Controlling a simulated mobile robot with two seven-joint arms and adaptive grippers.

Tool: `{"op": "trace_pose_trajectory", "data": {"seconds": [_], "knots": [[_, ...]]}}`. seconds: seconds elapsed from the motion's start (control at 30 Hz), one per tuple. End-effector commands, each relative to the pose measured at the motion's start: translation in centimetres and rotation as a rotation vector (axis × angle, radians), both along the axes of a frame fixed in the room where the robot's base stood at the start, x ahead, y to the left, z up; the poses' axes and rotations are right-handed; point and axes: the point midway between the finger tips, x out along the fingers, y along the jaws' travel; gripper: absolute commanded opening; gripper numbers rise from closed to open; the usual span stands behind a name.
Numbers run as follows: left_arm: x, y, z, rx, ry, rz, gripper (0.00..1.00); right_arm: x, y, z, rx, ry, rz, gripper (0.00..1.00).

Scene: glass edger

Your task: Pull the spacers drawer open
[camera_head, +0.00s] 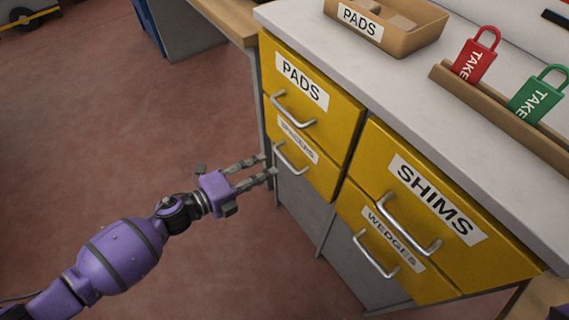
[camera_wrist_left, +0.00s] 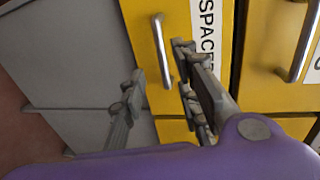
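The yellow spacers drawer (camera_head: 317,172) is the lower left drawer of the cabinet and looks shut, flush with its neighbours. Its label is small in the head view and partly shows as "SPACE" in the left wrist view. Its silver bar handle (camera_head: 288,160) also shows in the left wrist view (camera_wrist_left: 161,50). My left gripper (camera_head: 267,166) is open, its fingertips close to this handle. In the left wrist view the handle lies between the two fingertips (camera_wrist_left: 159,66) in the picture; I see no grip on it. My right gripper is not in view.
The pads drawer (camera_head: 325,107) is directly above. The shims drawer (camera_head: 458,237) and wedges drawer (camera_head: 352,215) are to the right, with similar handles. A tray of pads (camera_head: 410,40) and a rack with red and green tags stand on top.

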Motion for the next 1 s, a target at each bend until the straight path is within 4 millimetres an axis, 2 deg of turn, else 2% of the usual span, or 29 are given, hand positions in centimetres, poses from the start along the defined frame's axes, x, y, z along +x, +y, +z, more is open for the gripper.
{"op": "trace_pose_trajectory", "data": {"seconds": [0.17,0.3,0.53,0.9,0.93,1.0], "knots": [[1.3,-1.3,-0.1,0.015,-0.023,-0.021,0.30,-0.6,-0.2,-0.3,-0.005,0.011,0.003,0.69],[2.6,-3.2,-0.5,0.013,-0.021,-0.020,0.30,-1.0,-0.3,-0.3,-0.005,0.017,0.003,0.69],[4.4,-5.6,-1.1,0.013,-0.020,-0.018,0.30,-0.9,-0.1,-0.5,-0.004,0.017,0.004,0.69],[4.8,-6.3,-1.3,0.014,-0.019,-0.017,0.30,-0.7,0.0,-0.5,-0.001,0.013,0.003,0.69],[4.8,-6.3,-1.3,0.014,-0.019,-0.017,0.28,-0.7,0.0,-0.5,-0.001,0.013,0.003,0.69],[4.8,-6.3,-1.3,0.014,-0.019,-0.017,0.19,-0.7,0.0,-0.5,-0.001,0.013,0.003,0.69]]}}
